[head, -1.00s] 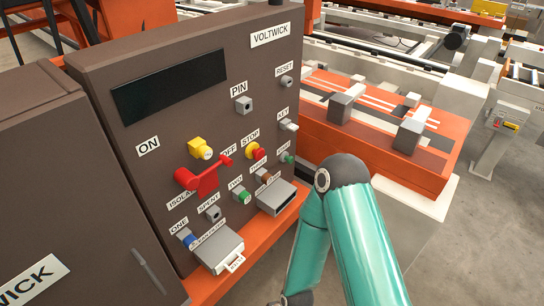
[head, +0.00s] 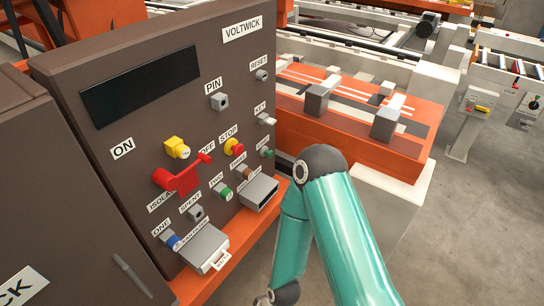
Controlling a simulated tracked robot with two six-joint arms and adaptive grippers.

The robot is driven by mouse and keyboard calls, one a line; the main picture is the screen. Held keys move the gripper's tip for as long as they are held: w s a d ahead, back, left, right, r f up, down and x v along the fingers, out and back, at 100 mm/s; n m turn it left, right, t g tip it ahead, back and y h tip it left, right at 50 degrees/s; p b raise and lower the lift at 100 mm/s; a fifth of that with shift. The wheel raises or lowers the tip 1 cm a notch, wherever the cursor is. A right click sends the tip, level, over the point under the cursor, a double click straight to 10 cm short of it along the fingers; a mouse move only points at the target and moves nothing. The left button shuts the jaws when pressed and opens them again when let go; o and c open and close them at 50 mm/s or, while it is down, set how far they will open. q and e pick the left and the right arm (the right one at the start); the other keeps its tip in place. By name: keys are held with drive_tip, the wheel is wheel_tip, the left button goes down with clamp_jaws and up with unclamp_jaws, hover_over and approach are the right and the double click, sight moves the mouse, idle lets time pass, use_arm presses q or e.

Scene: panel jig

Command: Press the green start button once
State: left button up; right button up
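The brown panel (head: 120,140) labelled VOLTWICK stands at the left in the head view. Two green controls show on it. One small green button (head: 267,153) is near the right edge, below the KEY label; its own label is too small to read surely. A larger green knob (head: 222,190) is lower, by a label that seems to read TWO. My teal arm rises at the right of the panel, apart from the buttons in the picture. Neither gripper is in view.
A red lever (head: 178,178) sticks out from the panel, near a yellow knob (head: 176,147). An orange bench (head: 400,150) with grey blocks stands behind. Grey floor is clear at right.

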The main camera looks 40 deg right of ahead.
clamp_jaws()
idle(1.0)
